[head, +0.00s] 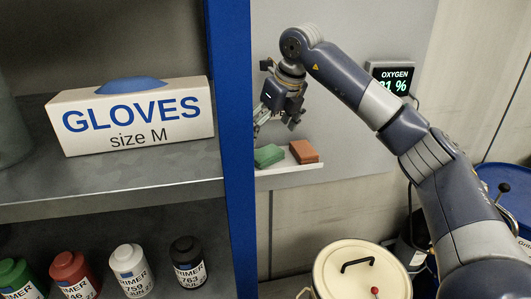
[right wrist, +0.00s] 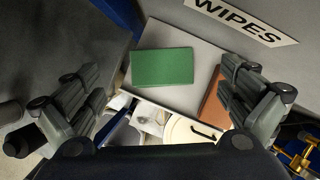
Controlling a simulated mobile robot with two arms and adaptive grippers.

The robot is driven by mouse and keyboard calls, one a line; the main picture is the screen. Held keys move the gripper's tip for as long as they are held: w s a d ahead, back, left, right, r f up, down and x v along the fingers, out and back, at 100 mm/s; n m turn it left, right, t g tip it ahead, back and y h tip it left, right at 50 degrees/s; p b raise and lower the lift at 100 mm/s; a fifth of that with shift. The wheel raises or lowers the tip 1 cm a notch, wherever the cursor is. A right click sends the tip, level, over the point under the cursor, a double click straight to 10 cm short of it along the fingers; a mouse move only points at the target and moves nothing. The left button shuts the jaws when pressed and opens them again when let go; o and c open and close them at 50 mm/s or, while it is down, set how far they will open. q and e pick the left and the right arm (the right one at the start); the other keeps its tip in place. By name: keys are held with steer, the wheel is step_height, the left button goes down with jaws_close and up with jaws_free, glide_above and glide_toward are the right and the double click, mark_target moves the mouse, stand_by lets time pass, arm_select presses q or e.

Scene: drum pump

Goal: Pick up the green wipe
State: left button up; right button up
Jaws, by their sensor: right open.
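The green wipe (head: 269,155) is a folded green block on a small white shelf (head: 290,164) fixed to the wall panel. In the right wrist view the green wipe (right wrist: 162,67) lies flat between my right gripper's fingers, nearer the left of the shelf. My right gripper (head: 277,122) is above the wipe in the head view, apart from it. In the right wrist view the right gripper (right wrist: 168,100) has its fingers spread wide with nothing between them. A brown-red wipe (head: 303,151) lies just right of the green one. My left gripper is not in view.
A blue rack post (head: 232,130) stands close left of the small shelf. The rack holds a glove box (head: 132,115) and, below, several primer bottles (head: 131,271). A cream drum lid (head: 362,270) is below. An oxygen display (head: 394,80) hangs at right.

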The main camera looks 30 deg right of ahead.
mark_target(263, 150)
steer(key=shift+w+f, duration=0.4)
steer(key=shift+f, duration=0.25)
steer(key=p+x, duration=0.2)
steer(key=x, duration=0.2)
steer(key=shift+s+d+f+p, duration=0.1)
steer(key=shift+p, duration=0.25)
steer(key=shift+w+f, duration=0.2)
steer(key=shift+f, duration=0.25)
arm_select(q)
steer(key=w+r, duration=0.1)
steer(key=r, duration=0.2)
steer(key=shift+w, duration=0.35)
arm_select(e)
steer(key=shift+c, duration=0.3)
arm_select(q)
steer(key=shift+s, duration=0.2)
arm_select(e)
steer(key=c, duration=0.9)
steer(key=shift+c, duration=0.4)
